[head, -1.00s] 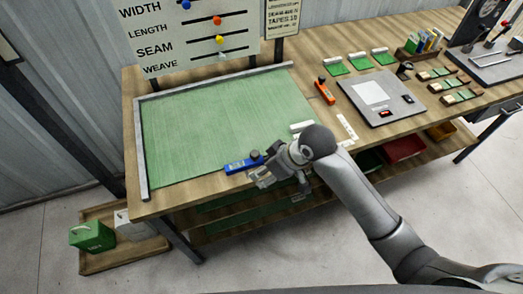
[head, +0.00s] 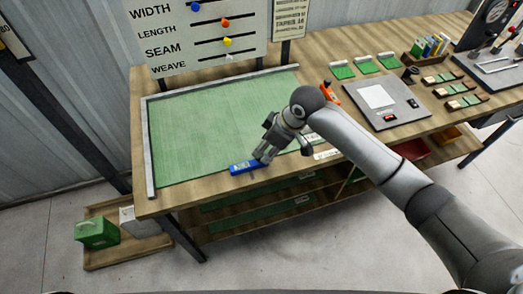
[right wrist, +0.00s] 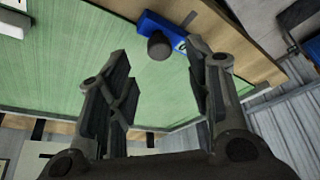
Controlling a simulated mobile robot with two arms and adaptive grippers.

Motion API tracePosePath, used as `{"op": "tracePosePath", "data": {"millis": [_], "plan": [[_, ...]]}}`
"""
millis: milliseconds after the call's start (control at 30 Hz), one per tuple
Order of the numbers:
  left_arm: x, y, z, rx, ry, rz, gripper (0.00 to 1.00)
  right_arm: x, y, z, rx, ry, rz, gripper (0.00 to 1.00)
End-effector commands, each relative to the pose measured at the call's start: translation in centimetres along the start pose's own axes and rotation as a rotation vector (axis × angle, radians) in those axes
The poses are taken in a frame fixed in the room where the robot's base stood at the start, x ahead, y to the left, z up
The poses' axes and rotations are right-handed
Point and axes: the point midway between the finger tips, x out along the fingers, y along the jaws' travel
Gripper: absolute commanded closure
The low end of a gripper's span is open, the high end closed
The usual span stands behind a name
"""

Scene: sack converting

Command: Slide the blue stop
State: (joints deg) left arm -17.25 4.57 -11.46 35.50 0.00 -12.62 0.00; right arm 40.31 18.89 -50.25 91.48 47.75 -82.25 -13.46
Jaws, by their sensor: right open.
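The blue stop (head: 244,168) sits at the front edge of the green mat on the bench. In the right wrist view the blue stop (right wrist: 168,32) lies beyond my fingertips, with a dark round knob (right wrist: 160,46) standing on it. My right gripper (head: 262,156) is just above the stop's right part, pointing down. In the right wrist view my right gripper (right wrist: 157,54) is open, and the knob appears between the two fingers. I cannot tell how far the fingertips are from it. The knob is hidden by the gripper in the head view. My left gripper is not in view.
The green mat (head: 215,115) is clear, with metal rails along its left and back sides. A sign with coloured sliders (head: 205,35) stands behind it. A grey panel (head: 385,118) and an orange-handled tool (head: 329,92) are to the right. A green box (head: 97,233) is on the floor tray.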

Motion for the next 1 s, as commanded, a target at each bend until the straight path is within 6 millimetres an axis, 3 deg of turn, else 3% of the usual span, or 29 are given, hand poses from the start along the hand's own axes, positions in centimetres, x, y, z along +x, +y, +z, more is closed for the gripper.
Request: {"op": "tracePosePath", "data": {"millis": [300, 733, 1000], "plan": [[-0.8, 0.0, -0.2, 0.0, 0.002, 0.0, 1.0, 4.2, 0.0, -0.1, 0.002, 0.0, 0.0, 0.53], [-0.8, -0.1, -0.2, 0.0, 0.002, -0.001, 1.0, 5.1, 0.0, 0.0, 0.0, 0.001, 0.001, 0.53], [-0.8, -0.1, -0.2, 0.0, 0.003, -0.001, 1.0, 5.1, 0.0, 0.0, 0.0, 0.002, 0.001, 0.88]]}}
